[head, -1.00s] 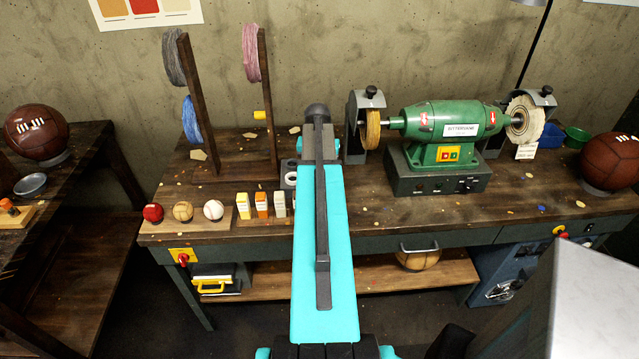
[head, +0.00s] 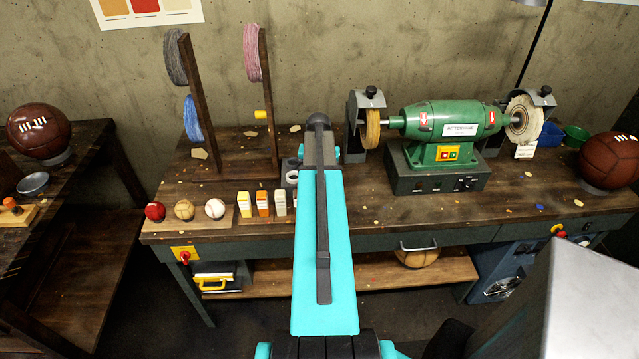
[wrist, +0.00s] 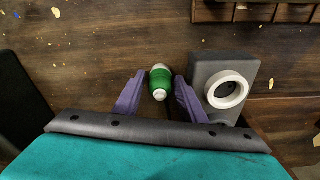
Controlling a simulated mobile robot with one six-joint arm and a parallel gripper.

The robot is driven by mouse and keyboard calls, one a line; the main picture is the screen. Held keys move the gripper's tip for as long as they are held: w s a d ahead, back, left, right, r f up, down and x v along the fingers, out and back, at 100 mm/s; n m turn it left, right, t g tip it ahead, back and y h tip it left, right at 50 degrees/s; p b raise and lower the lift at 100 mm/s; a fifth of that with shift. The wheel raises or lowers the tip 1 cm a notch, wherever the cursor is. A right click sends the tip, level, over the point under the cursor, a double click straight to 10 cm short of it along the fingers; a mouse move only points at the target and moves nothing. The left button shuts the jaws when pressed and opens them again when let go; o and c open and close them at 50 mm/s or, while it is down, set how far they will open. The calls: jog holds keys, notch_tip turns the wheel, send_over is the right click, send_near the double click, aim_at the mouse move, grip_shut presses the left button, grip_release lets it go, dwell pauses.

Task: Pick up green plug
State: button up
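A green plug (wrist: 160,83) with pale ends shows in the wrist view, over the wooden bench top. My gripper (wrist: 160,92) is open, with one purple finger to the left of the plug and one to the right. A narrow gap shows on each side of the plug, so the fingers look apart from it. In the head view my own turquoise arm reaches over the bench and hides the plug and the fingers.
A grey block with a white ring (wrist: 227,90) stands close to the right finger. The green grinder (head: 440,128) stands on the workbench (head: 380,215) right of my arm.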

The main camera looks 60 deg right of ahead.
jog(key=c, duration=0.7)
jog(key=shift+r, duration=0.15)
jog(key=shift+c, duration=0.2)
jog(key=shift+r+b, duration=0.95)
jog(key=shift+r, duration=0.7)
jog(key=s+a+b, duration=0.1)
jog(key=s+a, duration=0.1)
jog(key=s, duration=0.1)
jog(key=s+a+b, duration=0.1)
jog(key=s+a, duration=0.2)
jog(key=s, duration=0.1)
jog(key=s+a+r+b, duration=0.1)
jog(key=s+a, duration=0.2)
jog(key=s, duration=0.1)
jog(key=shift+s+b, duration=0.15)
jog(key=shift+b, duration=0.2)
jog(key=shift+s+a+b, duration=0.1)
jog(key=shift+s+b, duration=0.1)
jog(key=shift+b, duration=0.4)
jog(key=shift+s+a+r+b, duration=0.2)
jog(key=shift+s+a+b, duration=0.3)
jog(key=shift+s+b, duration=0.25)
jog(key=shift+w, duration=0.15)
